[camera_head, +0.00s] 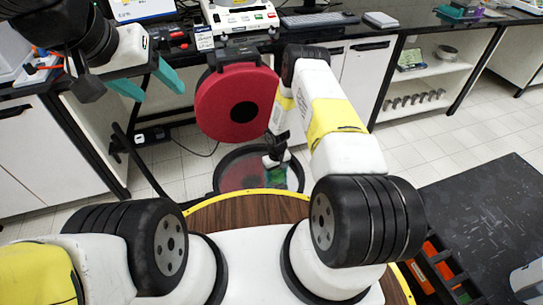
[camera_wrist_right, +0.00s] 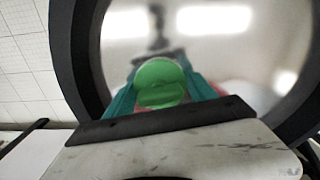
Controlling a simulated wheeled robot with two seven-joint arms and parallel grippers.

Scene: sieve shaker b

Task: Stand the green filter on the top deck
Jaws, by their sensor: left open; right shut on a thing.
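My right gripper (camera_head: 276,164) is low in the middle of the head view, below the counter edge. In the right wrist view its teal fingers (camera_wrist_right: 160,88) are shut on the round green filter (camera_wrist_right: 160,78). In the head view the green filter (camera_head: 277,175) is a small patch, partly hidden by the gripper. Behind it is a black-rimmed round shiny surface (camera_wrist_right: 105,50); I cannot tell whether the filter touches it. My left gripper (camera_head: 148,84) is open and empty, its teal fingers apart in front of the counter. I cannot make out the top deck for certain.
A large red disc (camera_head: 215,105) with a dark centre stands in front of the counter. A white device (camera_head: 242,18), a keyboard (camera_head: 318,20) and a grey box (camera_head: 380,19) are on the black counter.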

